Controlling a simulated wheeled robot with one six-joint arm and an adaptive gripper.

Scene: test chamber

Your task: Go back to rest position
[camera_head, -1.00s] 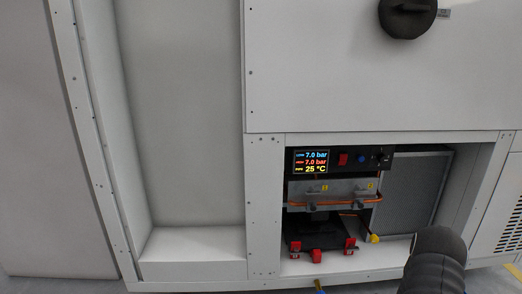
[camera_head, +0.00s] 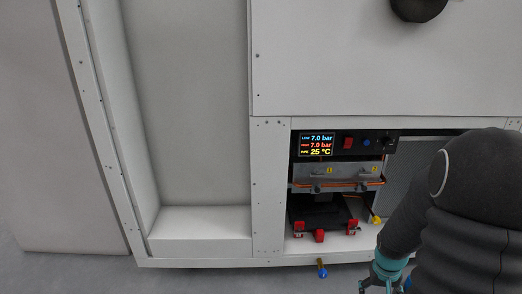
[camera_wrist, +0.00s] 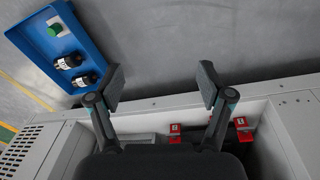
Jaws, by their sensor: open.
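My gripper (camera_wrist: 160,92) is open and empty in the wrist view, its two dark fingers spread apart above the chamber's front edge. In the head view my gripper (camera_head: 382,280) shows at the bottom right, partly cut off by the frame, below my dark arm. The test chamber (camera_head: 190,110) is a light grey cabinet. Its lower bay holds a display reading 7.0 bar, 7.0 bar and 25 °C (camera_head: 317,145), and red clamps (camera_head: 319,236) stand on a dark base.
A blue tray (camera_wrist: 40,75) with a green button and two black fittings lies on the floor in the wrist view. A blue and brass fitting (camera_head: 322,270) sticks out at the chamber's front. A dark round knob (camera_head: 418,8) is at the top. My arm hides the bay's right side.

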